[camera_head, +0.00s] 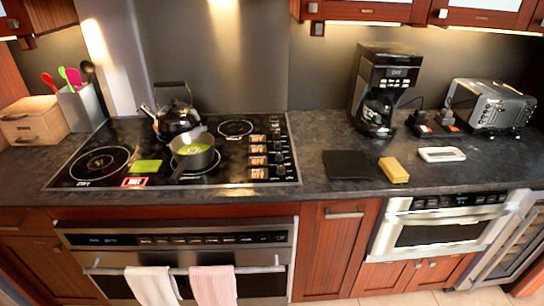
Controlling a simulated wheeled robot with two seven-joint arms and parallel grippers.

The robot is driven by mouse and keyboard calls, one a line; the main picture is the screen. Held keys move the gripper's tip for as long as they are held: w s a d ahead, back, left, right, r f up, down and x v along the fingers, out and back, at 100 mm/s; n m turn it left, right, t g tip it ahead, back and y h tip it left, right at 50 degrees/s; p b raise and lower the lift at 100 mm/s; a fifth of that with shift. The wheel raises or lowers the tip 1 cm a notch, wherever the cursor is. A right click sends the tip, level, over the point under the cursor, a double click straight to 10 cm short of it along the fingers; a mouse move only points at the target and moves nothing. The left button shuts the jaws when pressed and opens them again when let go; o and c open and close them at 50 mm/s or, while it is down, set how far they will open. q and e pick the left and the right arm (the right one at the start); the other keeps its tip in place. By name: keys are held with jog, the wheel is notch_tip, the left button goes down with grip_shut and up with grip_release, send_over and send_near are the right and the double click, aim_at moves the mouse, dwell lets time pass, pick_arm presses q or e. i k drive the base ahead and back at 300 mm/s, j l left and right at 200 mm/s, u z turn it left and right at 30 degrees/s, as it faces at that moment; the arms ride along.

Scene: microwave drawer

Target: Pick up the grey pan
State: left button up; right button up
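The grey pan (193,160) sits on the black cooktop, on a front burner near the middle. It looks like a small pot, with green contents (192,149) inside. Its handle seems to point toward the front left. Neither of my grippers shows in the head view.
A black kettle (177,117) stands just behind the pan. A green item (146,166) and a red-and-white item (134,183) lie left of it. Control knobs (279,155) line the cooktop's right side. A coffee maker (378,88), yellow block (393,170) and toaster (489,105) stand right.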

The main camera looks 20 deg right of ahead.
aim_at(179, 148)
jog(key=i+l, duration=0.15)
jog(key=l, duration=0.2)
jog(key=i+l+u, duration=0.1)
jog(key=i+l, duration=0.25)
jog(key=l, duration=0.3)
jog(key=i+l+u, duration=0.1)
jog(key=l, duration=0.25)
jog(key=i+l, duration=0.2)
jog(key=l, duration=0.15)
jog(key=i+l+u, duration=0.1)
jog(key=l, duration=0.25)
jog(key=i, duration=0.05)
